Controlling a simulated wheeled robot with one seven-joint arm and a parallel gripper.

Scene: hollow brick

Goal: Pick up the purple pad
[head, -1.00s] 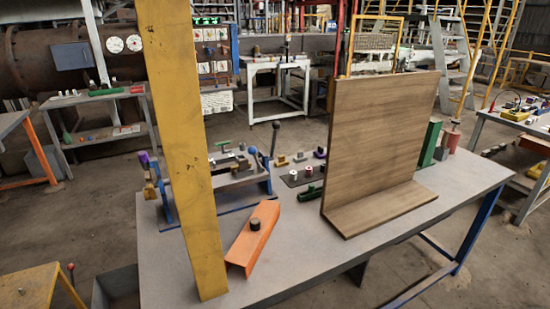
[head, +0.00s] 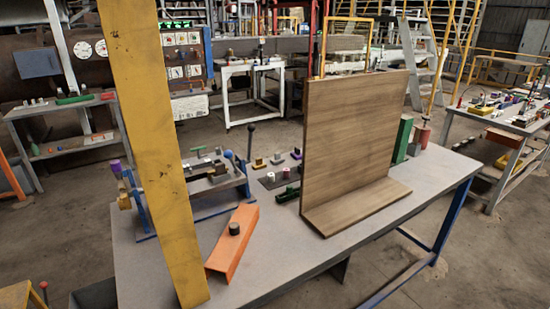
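A small purple item (head: 297,154), possibly the pad, sits at the back of the grey workbench (head: 262,262), just left of the upright wooden board and partly hidden by it. It is too small to make out well. Another purple piece (head: 115,166) shows at the left end of the blue-framed clamp fixture (head: 212,180), partly above a yellow part. I cannot tell for sure which one is the pad. My gripper is not in view.
A yellow post (head: 150,150) stands in front of the bench's left part. The wooden board (head: 352,135) on its base blocks the middle. An orange channel (head: 232,243) lies in front. Green and red parts (head: 402,138) stand behind the board. The bench's right end is bare.

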